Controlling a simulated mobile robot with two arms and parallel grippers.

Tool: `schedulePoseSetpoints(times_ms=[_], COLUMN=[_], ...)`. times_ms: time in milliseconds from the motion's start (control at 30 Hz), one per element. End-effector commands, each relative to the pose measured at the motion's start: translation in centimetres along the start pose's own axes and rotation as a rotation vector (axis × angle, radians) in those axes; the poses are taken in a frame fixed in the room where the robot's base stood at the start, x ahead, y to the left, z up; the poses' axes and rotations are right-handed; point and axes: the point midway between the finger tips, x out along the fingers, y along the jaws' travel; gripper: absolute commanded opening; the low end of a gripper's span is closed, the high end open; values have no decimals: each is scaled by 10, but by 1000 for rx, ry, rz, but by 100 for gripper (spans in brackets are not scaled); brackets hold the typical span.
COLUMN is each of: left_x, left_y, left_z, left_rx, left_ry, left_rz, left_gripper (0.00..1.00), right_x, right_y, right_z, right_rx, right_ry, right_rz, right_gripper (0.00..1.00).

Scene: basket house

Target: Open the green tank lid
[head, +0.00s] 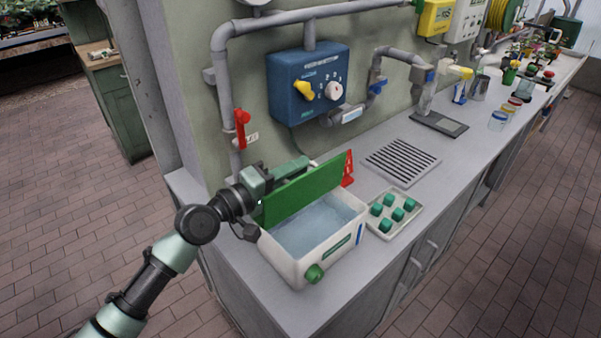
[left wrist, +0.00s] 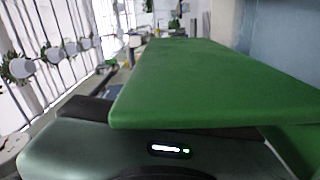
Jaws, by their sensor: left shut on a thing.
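The green tank lid (head: 308,190) stands raised, close to upright, along the back edge of the white tank (head: 345,232). The tank's top is open and bluish water shows inside. A green knob (head: 314,273) sits low on the tank's front. My left gripper (head: 268,186) is at the left end of the lid and shut on it. Its fingertips are mostly hidden by the lid. In the left wrist view, the lid (left wrist: 215,80) fills the middle and right, close over the gripper body. My right gripper is in neither view.
A pale tray (head: 407,226) with several green blocks stands right of the tank. A red sign (head: 348,168) is just behind the lid. A blue control box (head: 308,85), pipes and a red valve handle (head: 242,128) are on the wall.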

Motion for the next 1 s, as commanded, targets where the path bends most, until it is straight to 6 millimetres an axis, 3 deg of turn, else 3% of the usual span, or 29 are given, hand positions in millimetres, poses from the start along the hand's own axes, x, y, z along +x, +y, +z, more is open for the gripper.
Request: schedulePoseSetpoints(times_ms=[600, 633, 700, 1000], left_x=[0, 0, 0, 0], left_y=[-6, -6, -6, -4], left_z=[-2, -2, -2, -3], left_rx=[-44, -44, -44, -44], left_ry=[0, 0, 0, 0], left_rz=[-7, -7, -7, -3], left_gripper=[0, 15, 33, 33], right_x=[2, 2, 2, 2], right_y=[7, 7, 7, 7], right_z=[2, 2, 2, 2], right_rx=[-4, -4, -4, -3], right_ry=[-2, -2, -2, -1], right_rz=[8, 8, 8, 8], right_gripper=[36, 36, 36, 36])
